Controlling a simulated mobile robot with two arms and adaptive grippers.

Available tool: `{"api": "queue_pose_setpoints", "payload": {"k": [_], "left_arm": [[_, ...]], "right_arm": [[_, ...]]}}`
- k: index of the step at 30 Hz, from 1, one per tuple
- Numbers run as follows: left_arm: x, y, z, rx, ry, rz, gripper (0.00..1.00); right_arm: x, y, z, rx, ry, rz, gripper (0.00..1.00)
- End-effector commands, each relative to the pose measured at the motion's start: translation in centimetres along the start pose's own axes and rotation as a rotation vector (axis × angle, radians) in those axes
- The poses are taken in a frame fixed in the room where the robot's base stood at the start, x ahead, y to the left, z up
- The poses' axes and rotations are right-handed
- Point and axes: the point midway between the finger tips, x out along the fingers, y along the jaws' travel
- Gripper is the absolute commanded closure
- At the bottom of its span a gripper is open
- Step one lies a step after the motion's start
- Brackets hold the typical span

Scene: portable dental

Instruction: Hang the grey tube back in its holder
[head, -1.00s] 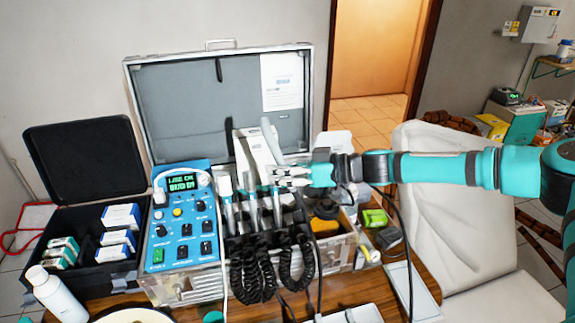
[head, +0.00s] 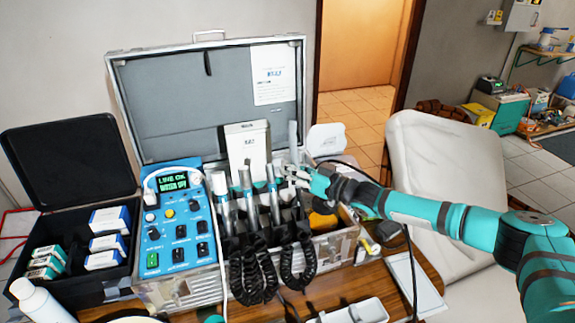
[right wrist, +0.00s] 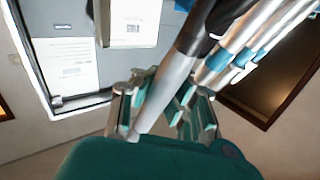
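The grey tube (head: 293,136) stands nearly upright at the right end of the row of handpieces in the open case. My right gripper (head: 291,173) comes in from the right and is shut on it. In the right wrist view the grey tube (right wrist: 172,82) runs between the fingers (right wrist: 160,108). The holder (head: 234,243) is the dark rack along the case front, where several silver handpieces with teal bands stand. The tube's lower end is hidden behind the gripper in the head view, so I cannot tell whether it touches the holder. My left gripper is not in view.
Silver handpieces (head: 250,200) stand close to the left of my gripper. A white box (head: 247,150) is behind them. Black coiled cords (head: 262,275) hang in front. The blue control unit (head: 180,225) is left, and a white tray (head: 352,312) lies in front.

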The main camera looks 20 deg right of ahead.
Motion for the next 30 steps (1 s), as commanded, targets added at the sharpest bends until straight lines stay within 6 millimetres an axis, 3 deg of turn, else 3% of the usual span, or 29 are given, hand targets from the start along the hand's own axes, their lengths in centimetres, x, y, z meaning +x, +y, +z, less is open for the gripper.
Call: {"api": "queue_pose_setpoints", "payload": {"k": [3,30], "left_arm": [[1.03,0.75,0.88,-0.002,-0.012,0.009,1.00],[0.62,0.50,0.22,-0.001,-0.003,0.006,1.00]], "right_arm": [[-0.30,-0.10,1.60,0.002,-0.001,-0.001,1.00],[-0.57,-0.41,1.91,0.001,0.000,-0.001,1.00]]}}
